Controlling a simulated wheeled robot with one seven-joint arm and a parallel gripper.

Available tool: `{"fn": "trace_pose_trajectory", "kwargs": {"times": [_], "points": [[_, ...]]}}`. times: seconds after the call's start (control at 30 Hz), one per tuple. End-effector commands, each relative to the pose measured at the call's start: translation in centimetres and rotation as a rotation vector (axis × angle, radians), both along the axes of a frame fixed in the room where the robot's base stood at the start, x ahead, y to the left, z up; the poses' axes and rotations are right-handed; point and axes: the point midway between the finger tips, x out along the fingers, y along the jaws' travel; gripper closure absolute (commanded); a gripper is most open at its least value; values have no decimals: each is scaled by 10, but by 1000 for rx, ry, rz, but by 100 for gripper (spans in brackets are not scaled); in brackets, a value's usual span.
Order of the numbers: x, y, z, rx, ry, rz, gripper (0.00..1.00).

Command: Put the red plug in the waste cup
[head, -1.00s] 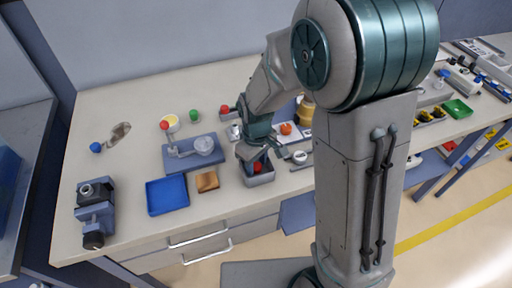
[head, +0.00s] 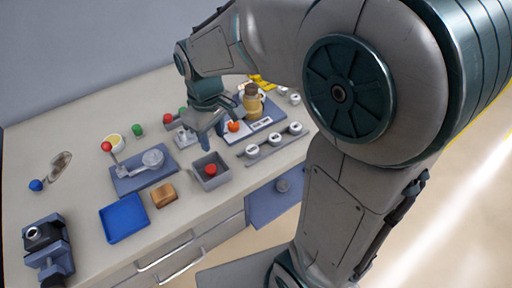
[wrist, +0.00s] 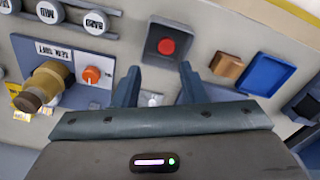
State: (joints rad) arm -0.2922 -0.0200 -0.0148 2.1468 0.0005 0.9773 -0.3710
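The red plug (head: 210,169) lies inside a grey square cup (head: 222,180), which I take to be the waste cup. In the wrist view, the red plug (wrist: 167,46) also sits within the dark inside of the cup (wrist: 152,57). My gripper (head: 212,140) is behind the cup and apart from it. In the wrist view, the fingers of my gripper (wrist: 158,80) are spread wide with nothing held between them.
A blue tray (head: 124,219) and a tan block (head: 163,196) stand left of the cup. A panel with an orange knob (head: 233,127) and a brown-yellow cylinder (head: 252,101) are to the right. A black-topped device (head: 45,245) stands at the front left.

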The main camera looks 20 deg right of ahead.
Motion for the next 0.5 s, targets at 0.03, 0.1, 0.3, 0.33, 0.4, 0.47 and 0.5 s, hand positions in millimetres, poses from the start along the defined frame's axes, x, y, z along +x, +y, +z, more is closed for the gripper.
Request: {"fn": "trace_pose_trajectory", "kwargs": {"times": [0.03, 0.1, 0.3, 0.33, 0.4, 0.47, 0.5], "points": [[-10, -14, 8, 9, -25, -59, 62], [-25, -31, 16, 21, -56, -151, 62], [-72, -72, 27, 57, -147, -412, 62], [-79, -77, 27, 61, -158, -445, 62], [-92, -85, 27, 71, -181, -514, 62], [-100, -90, 26, 77, -197, -560, 62], [-105, -93, 25, 81, -205, -585, 62]]}}
